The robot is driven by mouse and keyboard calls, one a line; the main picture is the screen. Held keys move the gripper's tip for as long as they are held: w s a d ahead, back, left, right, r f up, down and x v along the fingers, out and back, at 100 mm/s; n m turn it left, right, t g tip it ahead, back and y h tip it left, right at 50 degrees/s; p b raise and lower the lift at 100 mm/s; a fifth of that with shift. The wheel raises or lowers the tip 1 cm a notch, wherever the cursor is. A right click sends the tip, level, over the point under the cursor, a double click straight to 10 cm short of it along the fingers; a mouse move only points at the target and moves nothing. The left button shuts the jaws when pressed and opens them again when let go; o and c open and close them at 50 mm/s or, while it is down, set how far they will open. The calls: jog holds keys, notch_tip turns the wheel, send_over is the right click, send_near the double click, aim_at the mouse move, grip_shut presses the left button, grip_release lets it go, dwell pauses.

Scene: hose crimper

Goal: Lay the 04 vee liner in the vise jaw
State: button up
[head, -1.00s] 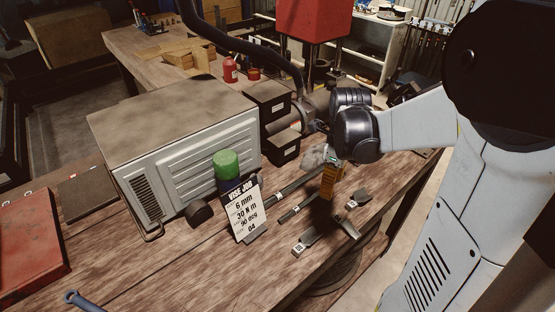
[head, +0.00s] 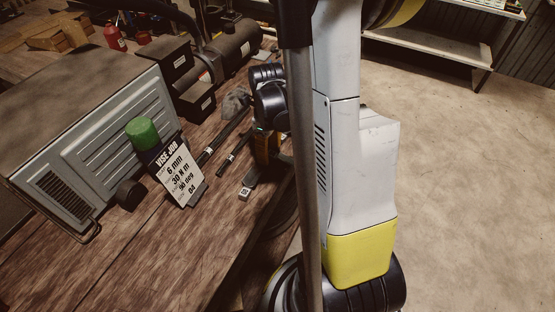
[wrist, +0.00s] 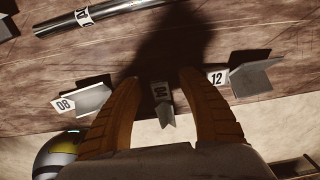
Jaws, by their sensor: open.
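In the head view my gripper (head: 265,148) is low over the bench, partly hidden by my arm. I cannot make out the vise jaw in either view.
Liners tagged 08 (wrist: 92,99) and 12 (wrist: 252,77) lie left and right of my fingers. A tagged metal rod (wrist: 105,14) lies farther back. The job card (head: 180,172) reads 6 mm, 30 N m, 90 deg, 04. A grey machine (head: 100,140) stands at left.

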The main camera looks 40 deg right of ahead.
jog(key=shift+f, duration=0.3)
grip_shut()
jog(key=shift+r, duration=0.15)
